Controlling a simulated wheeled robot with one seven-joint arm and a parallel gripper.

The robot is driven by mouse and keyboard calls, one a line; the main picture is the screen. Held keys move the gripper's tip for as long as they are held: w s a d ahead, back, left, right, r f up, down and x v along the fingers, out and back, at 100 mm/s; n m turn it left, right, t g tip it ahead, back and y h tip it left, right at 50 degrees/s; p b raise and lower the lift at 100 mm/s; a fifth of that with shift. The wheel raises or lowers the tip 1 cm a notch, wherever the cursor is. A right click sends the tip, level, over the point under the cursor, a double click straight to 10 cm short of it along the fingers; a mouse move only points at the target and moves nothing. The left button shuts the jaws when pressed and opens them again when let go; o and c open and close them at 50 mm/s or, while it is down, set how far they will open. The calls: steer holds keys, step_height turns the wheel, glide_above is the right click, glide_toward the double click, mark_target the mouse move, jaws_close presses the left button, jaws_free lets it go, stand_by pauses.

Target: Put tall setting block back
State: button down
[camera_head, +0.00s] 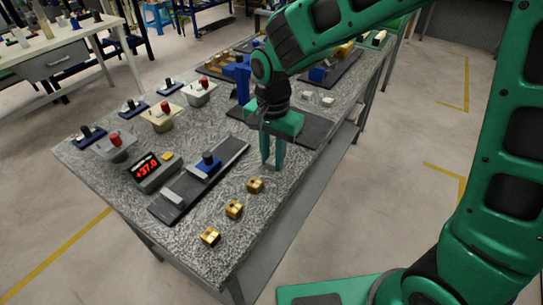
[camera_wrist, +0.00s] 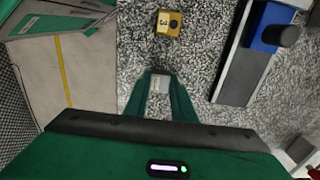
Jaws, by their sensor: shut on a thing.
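My gripper (camera_head: 271,163) is over the right side of the speckled table, pointing down. In the wrist view its green fingers (camera_wrist: 160,80) are shut on a small grey block (camera_wrist: 158,84), which seems to be the tall setting block. Only its light top face shows, so I cannot tell its height. Two small pale blocks, a left one (camera_head: 307,96) and a right one (camera_head: 327,101), stand on the table beyond my gripper.
Several brass blocks (camera_head: 233,208) line the table's near right edge; one marked 3 (camera_wrist: 167,22) is close to my fingers. A dark rail with a blue slider (camera_head: 205,165) lies left of my gripper. A red-digit display (camera_head: 148,171) and several small fixtures stand farther left.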

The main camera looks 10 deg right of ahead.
mark_target(272, 161)
steer(key=c, duration=1.5)
jaws_free()
steer(key=shift+f, duration=0.1)
step_height(272, 161, up, 12)
steer(key=shift+r, duration=0.15)
